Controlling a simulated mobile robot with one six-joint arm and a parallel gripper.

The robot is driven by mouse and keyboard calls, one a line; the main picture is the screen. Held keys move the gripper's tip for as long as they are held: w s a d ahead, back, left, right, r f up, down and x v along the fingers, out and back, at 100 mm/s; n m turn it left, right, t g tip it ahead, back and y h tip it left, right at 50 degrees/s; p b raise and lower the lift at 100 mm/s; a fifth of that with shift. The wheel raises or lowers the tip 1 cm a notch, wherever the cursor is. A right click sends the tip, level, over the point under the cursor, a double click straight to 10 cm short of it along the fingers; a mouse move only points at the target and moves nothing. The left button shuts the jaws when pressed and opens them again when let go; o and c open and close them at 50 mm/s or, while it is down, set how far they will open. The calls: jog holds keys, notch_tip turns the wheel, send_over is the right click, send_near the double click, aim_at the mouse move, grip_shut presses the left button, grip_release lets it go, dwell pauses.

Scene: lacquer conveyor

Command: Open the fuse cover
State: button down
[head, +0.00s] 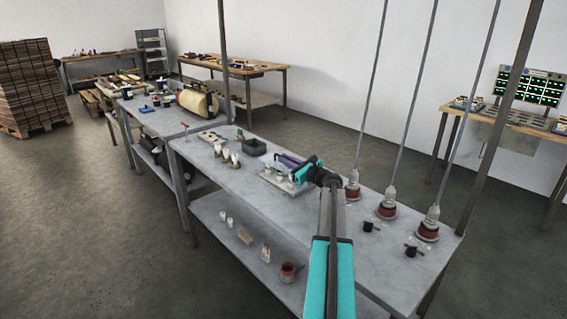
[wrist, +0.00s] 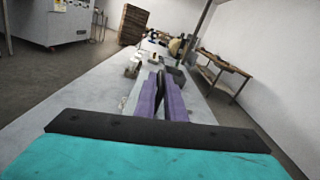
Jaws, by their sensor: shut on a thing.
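My gripper (head: 284,157) is low over the workbench, at the pale fixture plate (head: 272,178). Its teal body and two purple fingers show in the head view. In the wrist view, the purple fingers (wrist: 161,80) are close together, with a narrow dark part between them. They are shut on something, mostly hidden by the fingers. I cannot clearly make out the fuse cover; it may be the part in the fingers. Small pale parts of the fixture show beside the gripper in the head view.
The grey bench (head: 345,223) has a dark tray (head: 255,147) and white bottles (head: 226,155) beyond the gripper. Red-based units (head: 387,210) with rods rising from them stand to the right. A lower shelf (head: 215,210) holds small items. Bare bench lies in front.

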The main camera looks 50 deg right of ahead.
jog(key=d+b, duration=0.3)
jog(key=d, duration=0.3)
jog(key=shift+s+d, duration=0.25)
jog(key=shift+d, duration=0.05)
jog(key=c, duration=1.9)
grip_release()
jog(key=shift+s, duration=0.1)
jog(key=s+b, duration=0.1)
jog(key=s, duration=0.6)
jog(key=shift+s+a, duration=0.15)
jog(key=shift+a, duration=0.15)
